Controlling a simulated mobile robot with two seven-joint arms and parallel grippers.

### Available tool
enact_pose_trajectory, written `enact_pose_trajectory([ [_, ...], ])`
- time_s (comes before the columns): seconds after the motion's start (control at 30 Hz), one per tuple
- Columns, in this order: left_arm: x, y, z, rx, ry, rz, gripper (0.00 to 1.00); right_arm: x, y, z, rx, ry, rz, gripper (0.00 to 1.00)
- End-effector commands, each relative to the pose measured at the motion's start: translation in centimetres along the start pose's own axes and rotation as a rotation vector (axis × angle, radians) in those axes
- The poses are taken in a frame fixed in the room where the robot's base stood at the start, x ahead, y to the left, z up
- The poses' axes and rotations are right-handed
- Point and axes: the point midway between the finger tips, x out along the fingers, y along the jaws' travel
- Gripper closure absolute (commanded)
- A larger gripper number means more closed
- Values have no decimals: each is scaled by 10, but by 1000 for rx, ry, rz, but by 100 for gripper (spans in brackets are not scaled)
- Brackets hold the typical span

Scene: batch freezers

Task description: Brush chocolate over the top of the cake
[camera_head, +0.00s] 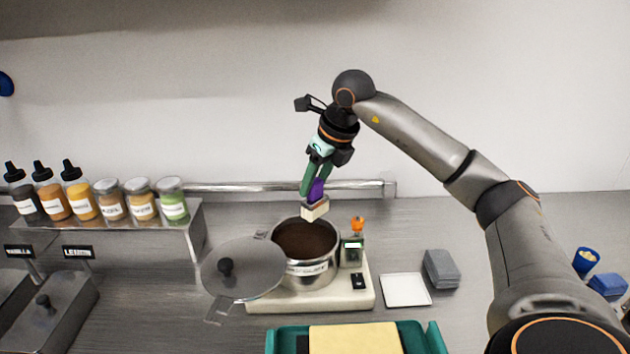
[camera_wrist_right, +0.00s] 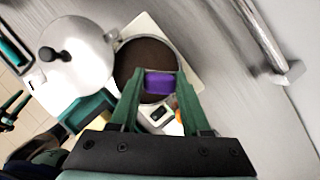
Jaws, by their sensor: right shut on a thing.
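My right gripper (camera_head: 317,182) is shut on a brush with a purple handle (camera_head: 316,191) and a pale, blocky head (camera_head: 315,208). The brush points down above the far side of a steel pot of dark chocolate (camera_head: 306,238). In the right wrist view, the purple handle (camera_wrist_right: 160,82) sits between the green fingers, with the chocolate (camera_wrist_right: 143,57) behind it; the brush head is hidden there. A pale yellow slab, which looks like the cake top (camera_head: 355,340), lies in a green tray (camera_head: 434,338) at the bottom edge, partly cut off. My left gripper is not seen.
The pot stands on a cream warmer (camera_head: 345,296). A steel lid (camera_head: 243,268) is at its left. A white square plate (camera_head: 404,289) and grey blocks (camera_head: 441,268) are at the right. Bottles and jars line a shelf (camera_head: 140,222). A rail (camera_head: 240,187) runs along the wall.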

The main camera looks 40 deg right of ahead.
Motion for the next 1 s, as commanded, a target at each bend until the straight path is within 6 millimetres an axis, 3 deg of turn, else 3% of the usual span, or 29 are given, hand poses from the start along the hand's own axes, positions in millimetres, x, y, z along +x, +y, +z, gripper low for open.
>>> enact_pose_trajectory([
  [0.6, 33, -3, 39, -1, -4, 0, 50, 51, 0, -21, -1, 0, 0, 98],
  [1.0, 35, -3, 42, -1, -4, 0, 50, 54, 0, -23, -1, 0, 0, 98],
])
